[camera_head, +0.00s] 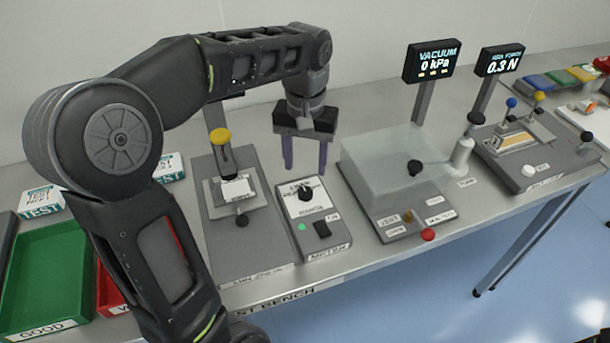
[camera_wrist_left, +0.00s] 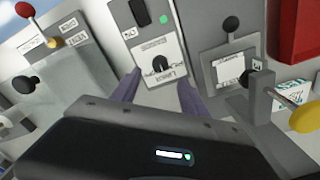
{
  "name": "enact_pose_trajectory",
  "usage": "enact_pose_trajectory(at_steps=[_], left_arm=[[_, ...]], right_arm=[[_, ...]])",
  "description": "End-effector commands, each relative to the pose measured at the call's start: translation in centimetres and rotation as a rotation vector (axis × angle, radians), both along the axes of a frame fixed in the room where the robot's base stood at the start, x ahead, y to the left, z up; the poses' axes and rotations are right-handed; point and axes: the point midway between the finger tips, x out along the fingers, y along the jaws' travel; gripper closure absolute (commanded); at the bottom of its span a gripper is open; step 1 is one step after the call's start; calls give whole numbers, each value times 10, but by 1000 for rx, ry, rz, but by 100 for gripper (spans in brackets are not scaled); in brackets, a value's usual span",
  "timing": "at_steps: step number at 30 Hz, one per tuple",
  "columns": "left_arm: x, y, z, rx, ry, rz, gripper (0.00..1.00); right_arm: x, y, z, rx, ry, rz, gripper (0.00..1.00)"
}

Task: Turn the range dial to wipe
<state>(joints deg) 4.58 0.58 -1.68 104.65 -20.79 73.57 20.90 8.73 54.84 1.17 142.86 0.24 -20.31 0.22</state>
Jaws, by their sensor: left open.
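The range dial is a black knob (camera_head: 306,194) on the upper part of a light panel on a small grey box (camera_head: 316,222). A green light and a black rocker switch sit below it on the same box. In the left wrist view the dial (camera_wrist_left: 161,64) shows between my fingers, a little beyond their tips. My left gripper (camera_head: 306,170) is open, pointing down, above and behind the dial, and it looks apart from it. The small print around the dial is too blurred to read. My right gripper is not in view.
Left of the box is a grey fixture (camera_head: 218,245) with a yellow-knobbed lever (camera_head: 220,136). Right is a clear-covered vacuum station (camera_head: 390,170) with a red knob. A green tray (camera_head: 84,255) stands at the far left. Displays (camera_head: 431,62) rise behind.

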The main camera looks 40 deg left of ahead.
Motion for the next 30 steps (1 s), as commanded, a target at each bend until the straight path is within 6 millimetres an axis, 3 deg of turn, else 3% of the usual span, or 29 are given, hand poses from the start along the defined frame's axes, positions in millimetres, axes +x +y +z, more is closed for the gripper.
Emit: enact_pose_trajectory(at_steps=[8,21,30], left_arm=[[0,0,-4,1,1,0,48],[-1,0,-63,-1,4,0,48],[0,0,-79,0,0,1,48]], right_arm=[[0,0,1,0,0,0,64],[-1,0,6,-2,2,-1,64],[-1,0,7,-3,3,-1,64]])
